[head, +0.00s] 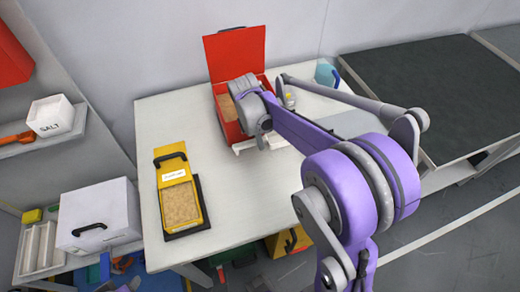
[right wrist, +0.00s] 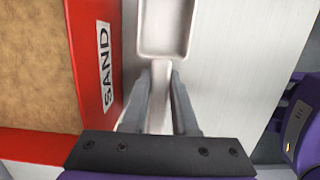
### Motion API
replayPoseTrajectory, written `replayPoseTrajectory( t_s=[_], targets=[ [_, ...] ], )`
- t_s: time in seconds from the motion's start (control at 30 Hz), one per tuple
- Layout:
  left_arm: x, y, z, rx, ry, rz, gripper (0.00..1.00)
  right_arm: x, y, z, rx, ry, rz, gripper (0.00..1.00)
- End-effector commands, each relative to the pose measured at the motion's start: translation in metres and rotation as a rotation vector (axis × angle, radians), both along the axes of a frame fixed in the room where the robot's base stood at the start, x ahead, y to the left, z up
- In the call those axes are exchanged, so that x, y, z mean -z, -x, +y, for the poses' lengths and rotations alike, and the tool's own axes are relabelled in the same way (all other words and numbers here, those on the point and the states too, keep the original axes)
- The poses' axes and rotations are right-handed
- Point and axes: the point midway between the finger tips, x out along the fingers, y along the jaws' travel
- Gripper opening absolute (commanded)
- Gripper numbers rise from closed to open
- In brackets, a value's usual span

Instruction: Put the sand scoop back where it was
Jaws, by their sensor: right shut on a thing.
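The sand scoop (right wrist: 166,30) is pale, with a square shallow bowl and a narrow handle. My right gripper (right wrist: 162,82) is shut on its handle, and the bowl points away from the gripper. The scoop is beside the red wall of the sand box (right wrist: 88,55), which bears a SAND label. In the head view the red sand box (head: 228,128) stands with its lid up and brown sand inside. My right arm and wrist hide part of the box and most of the gripper there.
A yellow lidded box (head: 172,160) sits on a dark mat at the table's left. A white SALT box (head: 52,117) stands on a shelf. A light-blue jug (head: 325,74) is at the back right. The front middle of the white table (head: 238,215) is clear.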

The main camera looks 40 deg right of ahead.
Motion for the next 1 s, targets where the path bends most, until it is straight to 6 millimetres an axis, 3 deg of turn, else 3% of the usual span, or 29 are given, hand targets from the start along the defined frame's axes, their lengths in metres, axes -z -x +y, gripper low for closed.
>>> replayPoseTrajectory(
  t_s=[0.33, 0.77, 0.8, 0.93, 1.0],
  targets=[
    [0.004, 0.001, 0.0, 0.0, 0.0, 0.002, 0.5, 0.041, 0.0, 0.0, -0.001, -0.001, 0.0, 0.0],
    [0.008, 0.002, 0.0, 0.0, 0.0, 0.003, 0.5, 0.049, 0.0, 0.0, -0.001, -0.001, 0.0, 0.0],
    [0.007, 0.002, 0.0, 0.0, 0.0, 0.003, 0.5, 0.049, 0.0, 0.001, -0.001, -0.001, 0.0, 0.32],
    [0.006, 0.001, 0.0, 0.0, 0.0, 0.003, 0.5, 0.048, 0.0, 0.001, -0.001, -0.001, 0.0, 0.55],
    [0.006, 0.001, 0.0, 0.0, 0.0, 0.003, 0.5, 0.048, 0.0, 0.0, -0.001, -0.001, 0.0, 0.57]
  ],
)
